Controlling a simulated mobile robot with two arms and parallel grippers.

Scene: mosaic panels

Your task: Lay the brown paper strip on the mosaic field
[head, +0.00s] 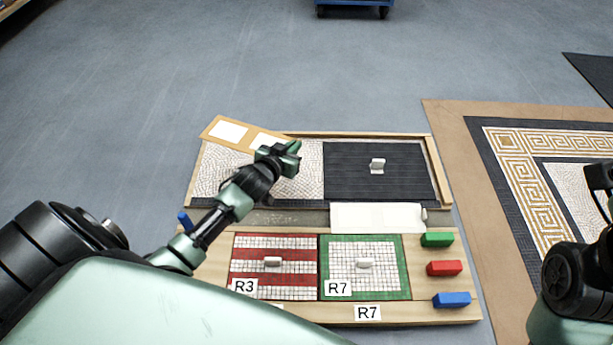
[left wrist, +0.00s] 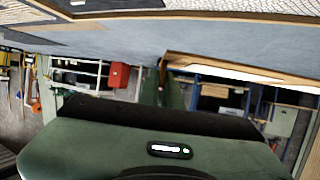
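The brown paper strip (head: 213,129) has white patches and juts out past the far left corner of the light mosaic field (head: 220,165). My left gripper (head: 290,152) is above that field, at the strip's right part, and looks shut on it. In the left wrist view the strip (left wrist: 235,68) is seen nearly edge-on, its end between the fingers. The strip looks tilted and raised; its exact height over the field is unclear. My right arm shows at the right edge, its fingertips out of frame.
A dark ribbed field (head: 400,188) with a white handle lies right of the light one. In front are a white sheet (head: 370,217), a red panel R3 (head: 290,282), a green panel R7 (head: 390,288) and green, red (head: 444,268) and blue blocks.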

